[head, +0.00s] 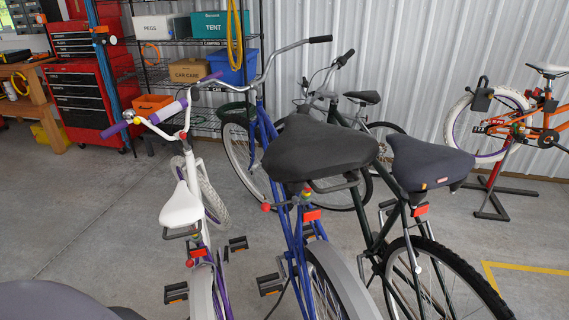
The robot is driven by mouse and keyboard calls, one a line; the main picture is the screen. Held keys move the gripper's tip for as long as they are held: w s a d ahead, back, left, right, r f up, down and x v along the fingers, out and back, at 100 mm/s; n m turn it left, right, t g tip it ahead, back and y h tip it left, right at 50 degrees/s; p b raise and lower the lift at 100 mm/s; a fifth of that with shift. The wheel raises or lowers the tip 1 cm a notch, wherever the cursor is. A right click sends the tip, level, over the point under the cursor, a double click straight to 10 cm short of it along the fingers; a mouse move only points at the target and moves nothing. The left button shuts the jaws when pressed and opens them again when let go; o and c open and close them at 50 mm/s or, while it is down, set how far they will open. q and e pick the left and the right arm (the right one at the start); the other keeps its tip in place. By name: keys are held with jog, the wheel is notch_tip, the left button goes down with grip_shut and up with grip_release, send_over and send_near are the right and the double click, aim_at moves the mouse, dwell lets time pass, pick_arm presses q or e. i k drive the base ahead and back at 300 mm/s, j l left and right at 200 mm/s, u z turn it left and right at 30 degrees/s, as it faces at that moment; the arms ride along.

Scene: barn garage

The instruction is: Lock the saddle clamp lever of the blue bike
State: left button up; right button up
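The blue bike (297,245) stands upright in the middle of the head view, seen from behind, with a wide black saddle (318,150). Below the saddle, around the seat post, a small red-tipped part (266,207) sticks out to the left; it may be the clamp lever. Whether it is open or locked I cannot tell. A small yellow and green part (307,192) and a red reflector (311,214) sit beside the post. The saddle hides the top of the post. Neither of my grippers is in view.
A white bike (181,207) stands close on the left and a dark green bike (411,180) close on the right, leaving narrow gaps. A dark rounded shape (45,300) fills the bottom left corner. Open floor (90,210) lies to the left. Shelves (190,40) stand behind.

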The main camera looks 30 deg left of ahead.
aim_at(266, 207)
jog(key=u, duration=0.7)
jog(key=k+j+z, duration=0.2)
jog(key=k+j, duration=0.2)
jog(key=k, duration=0.2)
jog(key=k+j+z, duration=0.15)
jog(key=j, duration=0.2)
jog(key=k+j+z, duration=0.1)
jog(key=j, duration=0.25)
jog(key=j+z, duration=0.25)
jog(key=j, duration=0.5)
jog(key=i+j+z, duration=0.1)
jog(key=j, duration=0.25)
jog(key=j+z, duration=0.1)
jog(key=j, duration=0.3)
jog(key=i+j, duration=0.2)
jog(key=j, duration=0.15)
jog(key=i+j+z, duration=0.15)
jog(key=j, duration=0.2)
jog(key=i+j+u, duration=0.1)
